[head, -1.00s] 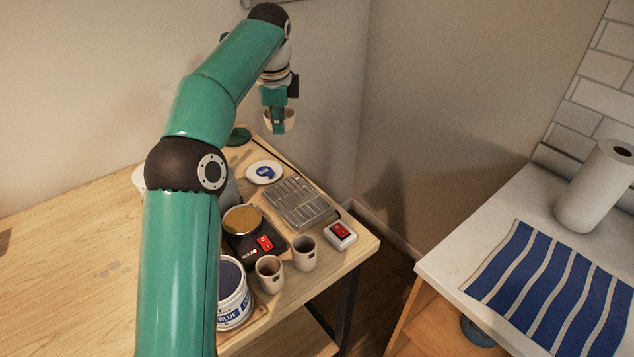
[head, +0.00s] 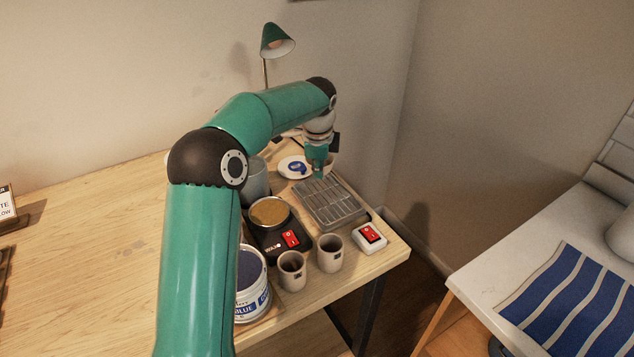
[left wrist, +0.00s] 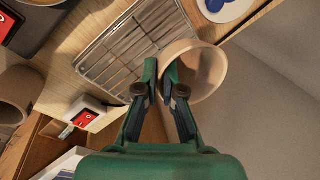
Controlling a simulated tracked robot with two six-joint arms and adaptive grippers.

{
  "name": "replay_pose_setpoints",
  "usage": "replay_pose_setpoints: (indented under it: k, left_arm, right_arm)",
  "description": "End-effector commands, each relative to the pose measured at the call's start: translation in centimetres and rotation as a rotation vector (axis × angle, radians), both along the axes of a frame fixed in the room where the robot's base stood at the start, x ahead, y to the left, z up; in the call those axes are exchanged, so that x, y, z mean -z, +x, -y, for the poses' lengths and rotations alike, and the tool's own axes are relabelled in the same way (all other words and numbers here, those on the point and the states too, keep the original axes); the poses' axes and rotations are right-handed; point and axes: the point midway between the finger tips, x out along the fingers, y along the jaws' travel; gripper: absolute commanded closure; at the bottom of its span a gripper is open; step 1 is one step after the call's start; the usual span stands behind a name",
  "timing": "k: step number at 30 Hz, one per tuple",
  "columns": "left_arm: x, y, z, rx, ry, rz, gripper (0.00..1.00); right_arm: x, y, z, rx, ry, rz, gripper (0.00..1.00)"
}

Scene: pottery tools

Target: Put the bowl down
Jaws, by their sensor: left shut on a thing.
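My left gripper (head: 318,174) is in the head view, above the far end of the wire rack (head: 332,207). In the left wrist view, my left gripper (left wrist: 161,78) is shut on the rim of a beige bowl (left wrist: 205,72). The bowl hangs to the right of the fingers and looks empty. In the head view the gripper hides most of it. The wire rack (left wrist: 108,55) lies left of the fingers in the wrist view. I cannot tell whether the bowl touches anything below. My right gripper is not in view.
A white plate with a blue mark (head: 293,167) lies behind the rack. A wax pot (head: 270,213), two cups (head: 330,253) (head: 291,271), a red-switch box (head: 370,238) and a blue-labelled tin (head: 252,290) crowd the near side. The wooden table's left part (head: 100,250) is clear.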

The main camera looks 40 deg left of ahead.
Motion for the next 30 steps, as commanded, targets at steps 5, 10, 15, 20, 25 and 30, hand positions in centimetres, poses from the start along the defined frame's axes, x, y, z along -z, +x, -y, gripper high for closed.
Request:
replay_pose_setpoints:
  k: [5,10,15,20,25,30]
  left_arm:
    - [2.1,-0.1,0.1,0.0,-0.002,-0.005,1.0]
    - [4.1,0.0,0.1,0.001,-0.001,-0.002,1.0]
    - [4.3,0.0,0.1,0.001,-0.001,0.0,1.0]
    - [4.4,0.0,0.1,0.001,-0.001,0.0,1.0]
    - [4.5,0.0,0.1,0.001,-0.002,-0.001,0.74]
    - [4.5,0.0,0.1,0.001,-0.002,-0.001,0.68]
  right_arm:
    - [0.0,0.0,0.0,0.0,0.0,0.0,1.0]
    - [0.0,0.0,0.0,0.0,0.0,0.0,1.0]
    - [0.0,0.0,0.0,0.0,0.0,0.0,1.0]
    - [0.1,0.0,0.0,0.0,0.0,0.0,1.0]
    - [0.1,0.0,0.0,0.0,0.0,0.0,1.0]
    - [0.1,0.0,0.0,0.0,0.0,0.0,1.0]
